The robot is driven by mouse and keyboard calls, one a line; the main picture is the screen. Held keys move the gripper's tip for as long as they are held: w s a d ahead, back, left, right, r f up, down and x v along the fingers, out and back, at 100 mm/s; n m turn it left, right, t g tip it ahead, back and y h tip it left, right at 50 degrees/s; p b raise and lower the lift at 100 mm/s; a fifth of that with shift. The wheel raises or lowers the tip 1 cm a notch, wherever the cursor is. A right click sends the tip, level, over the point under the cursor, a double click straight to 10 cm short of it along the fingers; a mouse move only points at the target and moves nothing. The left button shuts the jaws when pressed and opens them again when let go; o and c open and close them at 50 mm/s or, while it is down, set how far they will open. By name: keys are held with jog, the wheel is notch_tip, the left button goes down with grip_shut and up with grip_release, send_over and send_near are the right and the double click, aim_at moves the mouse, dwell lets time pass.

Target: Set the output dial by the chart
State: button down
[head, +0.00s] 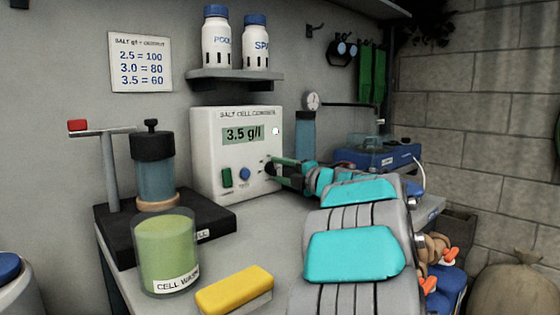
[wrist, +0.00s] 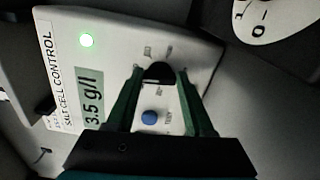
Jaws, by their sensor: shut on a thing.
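The white salt cell control box (head: 210,150) stands on the bench against the wall. Its display (head: 243,134) reads 3.5 g/l. The chart (head: 141,62) on the wall reads 2.5 = 100, 3.0 = 80, 3.5 = 60. My gripper (head: 270,168) reaches the box's right side from the right. In the wrist view, its green fingers are shut on the black output dial (wrist: 158,72). The dial's pointer and scale marks are too small or covered to read. A blue button (wrist: 151,117) sits between the fingers in that view. A green lamp (wrist: 86,40) is lit.
A green switch (head: 227,178) is on the box front. A clear cell on a black stand (head: 206,218), a green cell wash jar (head: 166,255) and a yellow sponge (head: 235,289) are on the bench. A blue machine (head: 385,157) stands behind my arm. Bottles stand on the shelf above.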

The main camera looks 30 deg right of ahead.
jog(key=shift+m+p, duration=0.3)
jog(key=shift+m, duration=0.3)
jog(key=shift+c, duration=1.4)
grip_release()
jog(key=s, duration=0.5)
jog(key=s+d, duration=0.1)
jog(key=s, duration=0.1)
jog(key=shift+s+b, duration=0.4)
